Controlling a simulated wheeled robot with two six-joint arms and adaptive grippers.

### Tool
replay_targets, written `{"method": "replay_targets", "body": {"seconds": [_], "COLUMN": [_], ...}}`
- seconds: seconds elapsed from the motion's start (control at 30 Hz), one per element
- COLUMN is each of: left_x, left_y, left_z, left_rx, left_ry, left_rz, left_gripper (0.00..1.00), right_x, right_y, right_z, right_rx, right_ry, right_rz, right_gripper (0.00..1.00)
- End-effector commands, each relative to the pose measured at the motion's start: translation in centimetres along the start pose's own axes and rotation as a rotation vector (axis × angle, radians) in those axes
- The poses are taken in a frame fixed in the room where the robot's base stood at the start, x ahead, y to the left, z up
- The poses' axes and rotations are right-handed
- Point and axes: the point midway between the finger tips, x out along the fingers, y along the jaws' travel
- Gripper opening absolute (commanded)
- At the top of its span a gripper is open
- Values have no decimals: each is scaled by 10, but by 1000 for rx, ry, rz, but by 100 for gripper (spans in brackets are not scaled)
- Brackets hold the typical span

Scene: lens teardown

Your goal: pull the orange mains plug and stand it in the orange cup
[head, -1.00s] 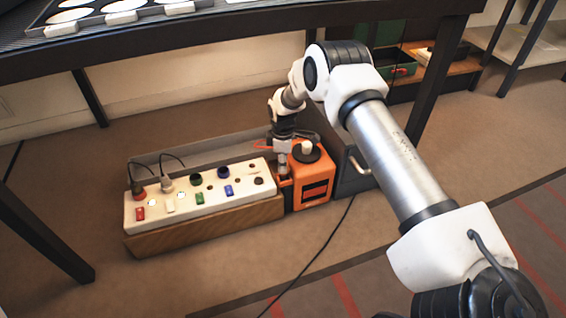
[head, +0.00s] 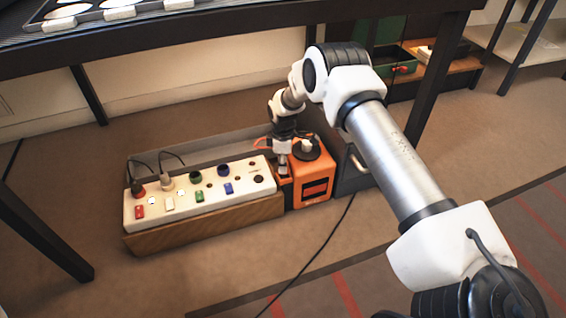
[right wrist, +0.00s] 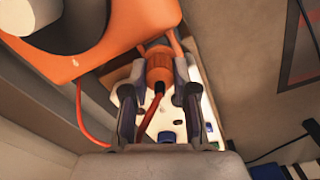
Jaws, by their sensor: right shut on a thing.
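My right gripper (head: 283,166) points down at the right end of the power strip (head: 200,197), beside the orange box. In the right wrist view my right gripper (right wrist: 158,88) is shut on the orange plug (right wrist: 157,68), whose cord runs back between the fingers. The orange cup (head: 285,182) stands between the strip and the orange box, directly below the fingers. Orange edges show on both sides of the plug's far end in the wrist view; I cannot tell how deep the plug sits in the cup. My left gripper is out of view.
The orange box (head: 314,186) with a black round top and white knob stands close right of the gripper. Red-based (head: 138,191) and beige (head: 167,182) corded plugs sit in the strip. A grey trough wall (head: 215,149) runs behind. A black cable crosses the floor in front.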

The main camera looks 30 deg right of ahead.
Motion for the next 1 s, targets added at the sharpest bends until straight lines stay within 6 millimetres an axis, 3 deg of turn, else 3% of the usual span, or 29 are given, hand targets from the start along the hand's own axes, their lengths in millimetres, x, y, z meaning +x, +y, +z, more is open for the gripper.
{"method": "replay_targets", "body": {"seconds": [1.0], "left_x": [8], "left_y": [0], "left_z": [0], "left_rx": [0], "left_ry": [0], "left_rz": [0], "left_gripper": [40], "right_x": [16], "right_y": [0], "right_z": [0], "right_rx": [0], "right_ry": [0], "right_rz": [1], "right_gripper": [0]}}
